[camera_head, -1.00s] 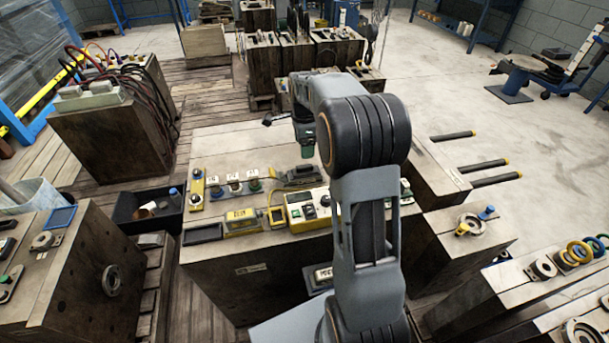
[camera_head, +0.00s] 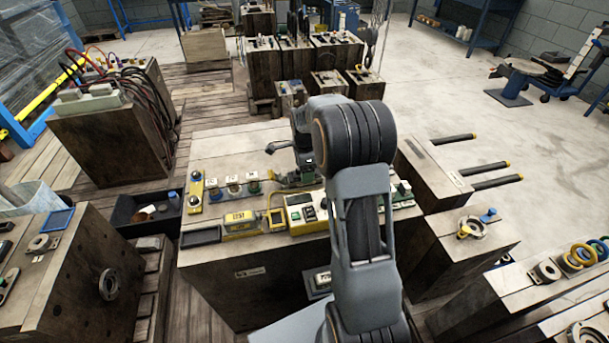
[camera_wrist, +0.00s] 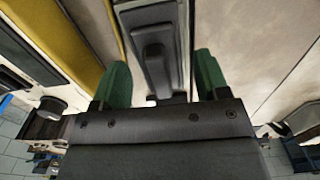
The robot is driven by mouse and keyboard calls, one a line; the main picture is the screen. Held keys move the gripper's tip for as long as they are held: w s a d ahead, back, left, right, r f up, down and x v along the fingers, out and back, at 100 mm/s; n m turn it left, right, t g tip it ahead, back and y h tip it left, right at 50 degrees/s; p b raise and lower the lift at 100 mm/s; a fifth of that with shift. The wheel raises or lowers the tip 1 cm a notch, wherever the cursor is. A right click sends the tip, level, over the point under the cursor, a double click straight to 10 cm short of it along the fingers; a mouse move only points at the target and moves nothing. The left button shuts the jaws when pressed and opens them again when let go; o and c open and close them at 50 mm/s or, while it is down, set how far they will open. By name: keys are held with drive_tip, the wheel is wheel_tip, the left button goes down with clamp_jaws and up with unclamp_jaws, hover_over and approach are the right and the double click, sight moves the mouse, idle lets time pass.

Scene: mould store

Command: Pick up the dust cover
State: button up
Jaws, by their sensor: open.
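A dark grey cover with a raised handle, which I take to be the dust cover (camera_head: 288,186), lies on top of the wooden-sided block, partly hidden by my gripper in the head view. In the wrist view the dust cover (camera_wrist: 157,62) shows its long grey handle running between the fingers. My gripper (camera_head: 304,170) is pointing down over it. In the wrist view my gripper (camera_wrist: 161,83) is open, with one green finger on each side of the handle and gaps visible beside it. The fingertips' height against the handle is hard to tell.
A yellow and white control box (camera_head: 305,213) stands close in front of the cover. A row of knobs on small plates (camera_head: 233,187) lies to its left, with a yellow tester (camera_head: 240,222) nearer. The block's top behind is bare. A black bin (camera_head: 148,208) stands left.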

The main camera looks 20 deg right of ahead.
drive_tip(key=shift+c, duration=0.2)
drive_tip(key=c, duration=1)
drive_tip(key=shift+r, duration=0.1)
